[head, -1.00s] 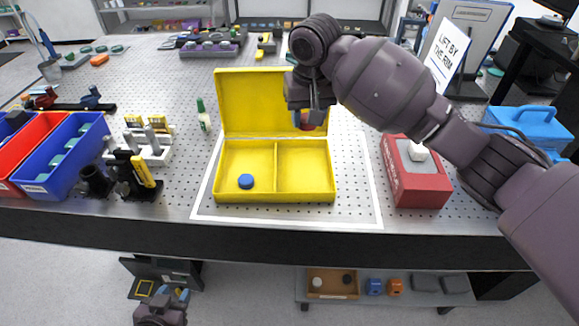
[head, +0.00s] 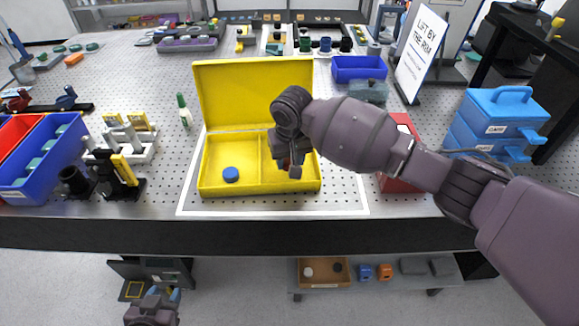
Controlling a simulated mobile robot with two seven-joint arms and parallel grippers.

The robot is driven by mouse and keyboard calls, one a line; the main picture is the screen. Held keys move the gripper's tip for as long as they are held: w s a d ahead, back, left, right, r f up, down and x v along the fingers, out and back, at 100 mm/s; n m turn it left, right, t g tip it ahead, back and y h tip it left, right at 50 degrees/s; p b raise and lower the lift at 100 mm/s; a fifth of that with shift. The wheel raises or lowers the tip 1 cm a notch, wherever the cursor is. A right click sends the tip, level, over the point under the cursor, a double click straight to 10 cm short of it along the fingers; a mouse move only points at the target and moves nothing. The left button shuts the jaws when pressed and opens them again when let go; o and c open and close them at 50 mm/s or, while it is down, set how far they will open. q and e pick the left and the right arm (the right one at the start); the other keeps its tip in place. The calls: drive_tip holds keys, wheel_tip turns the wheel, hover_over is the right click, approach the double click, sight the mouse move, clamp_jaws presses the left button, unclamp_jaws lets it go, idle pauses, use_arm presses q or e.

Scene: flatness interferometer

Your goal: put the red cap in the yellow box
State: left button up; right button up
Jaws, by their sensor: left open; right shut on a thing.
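The yellow box (head: 230,188) stands open on the bench, its lid (head: 255,92) raised at the back. A divider splits it into two compartments, and a blue cap (head: 231,174) lies in the left one. My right gripper (head: 291,170) points down over the right compartment, shut on the red cap (head: 283,162). The cap is mostly hidden by the gripper, and I cannot tell whether it touches the box floor. My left gripper (head: 153,309) is low in front of the bench, at the bottom edge of the view, open and away from the box.
A red case (head: 399,184) stands right of the box, partly behind my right arm. Blue stacked cases (head: 490,125), a sign (head: 420,52) and a blue tray (head: 358,69) are beyond. Left are a green-capped bottle (head: 184,112), a rack (head: 135,150) and blue bin (head: 42,165).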

sight(290, 161)
drive_tip(key=shift+f, duration=1.55)
drive_tip(key=shift+f, duration=0.1)
drive_tip(key=o, duration=0.9)
drive_tip(key=r, duration=0.4)
drive_tip(key=s+r, duration=0.1)
drive_tip(key=r, duration=0.7)
drive_tip(key=shift+s+d+r+p, duration=0.1)
drive_tip(key=shift+s+d+p, duration=0.1)
drive_tip(key=shift+p, duration=0.1)
